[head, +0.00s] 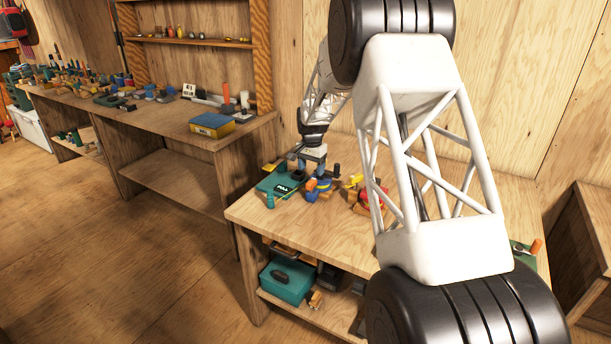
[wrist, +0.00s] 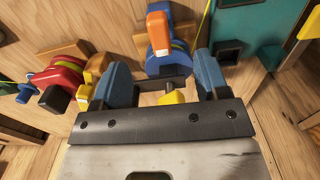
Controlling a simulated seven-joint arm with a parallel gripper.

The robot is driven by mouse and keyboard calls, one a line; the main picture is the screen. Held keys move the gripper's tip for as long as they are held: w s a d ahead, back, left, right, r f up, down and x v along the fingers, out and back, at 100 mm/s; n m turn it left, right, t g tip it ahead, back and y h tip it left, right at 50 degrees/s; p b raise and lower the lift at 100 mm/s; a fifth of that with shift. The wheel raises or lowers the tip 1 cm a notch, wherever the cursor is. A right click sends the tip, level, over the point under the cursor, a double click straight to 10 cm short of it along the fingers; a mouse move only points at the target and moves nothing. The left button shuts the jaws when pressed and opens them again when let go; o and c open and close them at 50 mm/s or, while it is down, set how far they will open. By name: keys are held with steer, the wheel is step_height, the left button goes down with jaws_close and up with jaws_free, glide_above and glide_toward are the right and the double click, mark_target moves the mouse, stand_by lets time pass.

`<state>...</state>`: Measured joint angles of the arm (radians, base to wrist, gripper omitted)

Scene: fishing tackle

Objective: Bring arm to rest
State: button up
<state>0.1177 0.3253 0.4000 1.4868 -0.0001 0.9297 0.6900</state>
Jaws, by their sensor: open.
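My gripper (wrist: 162,85) shows in the wrist view with its two blue fingers apart and nothing gripped between them. In the head view my gripper (head: 312,166) hangs over the left part of the near workbench, close above the tackle. A blue reel with an orange knob (wrist: 160,45) lies just beyond the fingertips in the wrist view. It also shows below my gripper in the head view (head: 318,187). A small yellow piece (wrist: 172,98) shows between the fingers, and I cannot tell what it belongs to. My white lattice arm hides much of the bench in the head view.
A red reel (wrist: 60,75) lies to the left in the wrist view. A teal box (head: 279,183) sits beside my gripper on the workbench (head: 256,214). Another teal box (head: 287,283) is on the shelf below. The bench's front left corner is clear.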

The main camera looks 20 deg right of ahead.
steer(key=s+a+r+n, duration=0.2)
steer(key=s+r, duration=0.5)
steer(key=s, duration=0.3)
steer(key=s+a+r+n+t, duration=0.1)
steer(key=s+a+r, duration=0.1)
steer(key=s+r, duration=0.55)
steer(key=s+a+r+n, duration=0.25)
steer(key=s+r, duration=0.25)
steer(key=s, duration=0.7)
steer(key=s+a+n, duration=0.1)
steer(key=s, duration=1.4)
steer(key=s+a+n+t, duration=0.1)
steer(key=s+a+n, duration=0.1)
steer(key=s, duration=1.3)
steer(key=shift+a+f+t, duration=0.3)
steer(key=shift+f, duration=0.15)
